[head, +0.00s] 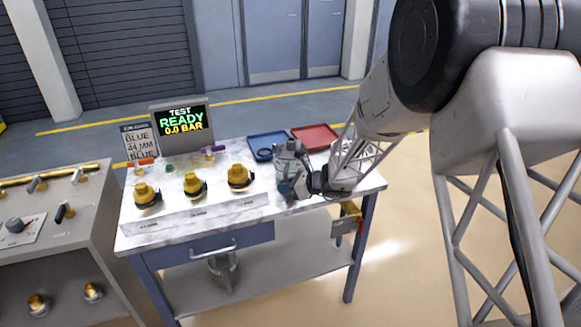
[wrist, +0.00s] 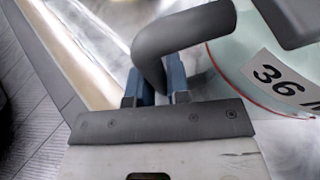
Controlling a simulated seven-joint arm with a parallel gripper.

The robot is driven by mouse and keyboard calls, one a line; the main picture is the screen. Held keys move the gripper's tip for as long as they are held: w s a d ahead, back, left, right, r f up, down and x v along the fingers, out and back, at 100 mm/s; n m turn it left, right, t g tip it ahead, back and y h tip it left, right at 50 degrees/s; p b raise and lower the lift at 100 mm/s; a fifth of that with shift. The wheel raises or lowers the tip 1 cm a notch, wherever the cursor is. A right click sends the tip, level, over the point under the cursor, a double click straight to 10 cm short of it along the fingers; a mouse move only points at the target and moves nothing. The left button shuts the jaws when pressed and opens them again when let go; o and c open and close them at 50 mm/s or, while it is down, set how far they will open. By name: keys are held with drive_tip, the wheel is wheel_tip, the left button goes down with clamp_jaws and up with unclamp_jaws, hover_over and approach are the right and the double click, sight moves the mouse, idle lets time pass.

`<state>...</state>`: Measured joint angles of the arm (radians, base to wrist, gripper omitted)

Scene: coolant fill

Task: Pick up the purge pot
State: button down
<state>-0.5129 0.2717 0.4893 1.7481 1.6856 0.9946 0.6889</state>
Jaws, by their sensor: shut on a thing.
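A clear, pale-green pot (head: 287,155) stands at the right part of the marble-topped bench; I take it to be the purge pot. In the wrist view, its pale-green wall (wrist: 240,65) carries a white label reading "36" and part of a letter. Its dark grey curved handle (wrist: 185,35) comes down between my fingers. My gripper (head: 297,188) is beside the pot's lower right side in the head view. In the wrist view, the blue fingers of my gripper (wrist: 159,88) are shut on the handle. Whether the pot's base touches the bench is unclear.
A blue tray (head: 257,141) with a dark ring and a red tray (head: 315,138) lie behind the pot. Several yellow-and-black fittings (head: 194,186) stand to the left, before a test display (head: 182,124).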

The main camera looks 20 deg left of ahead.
drive_tip(key=shift+r, duration=0.35)
idle(0.5)
drive_tip(key=shift+r, duration=1.6)
drive_tip(key=s+d+r, duration=0.1)
drive_tip(key=s+d, duration=0.8)
drive_tip(key=s, duration=0.3)
drive_tip(key=shift+d, duration=0.35)
drive_tip(key=shift+s+d+r, duration=0.1)
drive_tip(key=shift+s+d, duration=0.05)
drive_tip(key=shift+s, duration=0.1)
drive_tip(key=shift+w, duration=0.15)
idle(1.1)
approach(286, 176)
drive_tip(key=d+r, duration=0.4)
drive_tip(key=r, duration=0.1)
drive_tip(key=shift+w, duration=0.4)
drive_tip(key=shift+w+r+m+g, duration=0.3)
drive_tip(key=shift+r+m+g, duration=0.1)
drive_tip(key=shift+r+m, duration=0.15)
idle(0.5)
